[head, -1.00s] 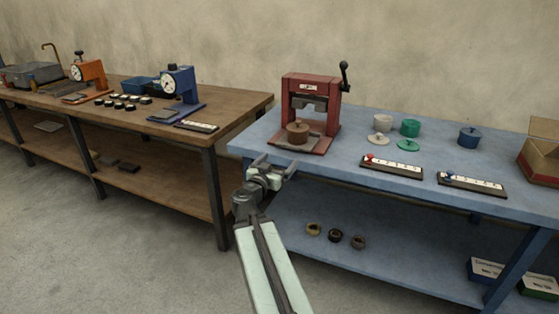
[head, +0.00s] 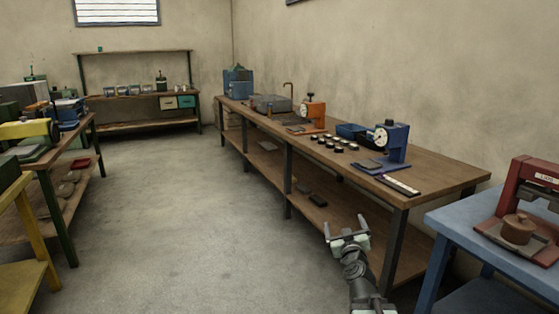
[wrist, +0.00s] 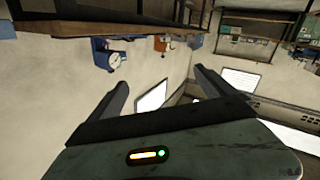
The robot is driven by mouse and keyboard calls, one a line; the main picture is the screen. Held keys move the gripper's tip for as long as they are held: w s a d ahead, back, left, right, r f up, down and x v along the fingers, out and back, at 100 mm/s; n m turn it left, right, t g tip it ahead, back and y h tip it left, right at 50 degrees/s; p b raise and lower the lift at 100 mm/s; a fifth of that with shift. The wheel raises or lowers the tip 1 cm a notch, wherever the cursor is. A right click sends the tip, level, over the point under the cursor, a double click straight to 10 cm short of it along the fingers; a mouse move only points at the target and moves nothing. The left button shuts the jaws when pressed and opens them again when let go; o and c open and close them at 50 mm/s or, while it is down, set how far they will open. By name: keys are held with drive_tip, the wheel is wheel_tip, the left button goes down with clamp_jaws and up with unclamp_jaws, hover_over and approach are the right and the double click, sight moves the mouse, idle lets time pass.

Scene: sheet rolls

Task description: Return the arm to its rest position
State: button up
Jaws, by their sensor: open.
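My gripper (head: 347,232) is at the lower right of the head view, raised in front of the brown wooden bench, with its two fingers apart and nothing between them. In the wrist view my gripper (wrist: 163,88) also shows spread, empty fingers. That view is upside down, with the room's wall and window beyond the fingers. My arm reaches up from the bottom edge of the head view.
The wooden bench (head: 446,174) carries a blue dial device (head: 390,143) and an orange one (head: 312,114). A blue table (head: 450,222) with a red press (head: 524,190) stands at the right. Open floor (head: 190,220) lies to the left, with another bench beyond.

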drive_tip(key=s+a+f+n+g+y, duration=0.2)
drive_tip(key=s+a+f+g, duration=0.15)
drive_tip(key=a+f, duration=0.35)
drive_tip(key=s+a+f+n+g+y, duration=0.1)
drive_tip(key=s+a+f+g+y, duration=0.2)
drive_tip(key=a+f+g, duration=0.35)
drive_tip(key=s+d+f+m+g+h, duration=0.25)
drive_tip(key=s+d+f+g, duration=0.2)
drive_tip(key=s, duration=0.45)
drive_tip(key=s+d+f+m+g+h, duration=0.2)
drive_tip(key=s+d+f+m+g, duration=0.15)
drive_tip(key=s+f, duration=0.35)
wheel_tip(320, 180, up, 28)
drive_tip(key=s+p, duration=0.1)
drive_tip(key=p, duration=2.5)
drive_tip(key=shift+a+y, duration=0.25)
drive_tip(key=shift+y, duration=0.1)
drive_tip(key=shift+f, duration=0.15)
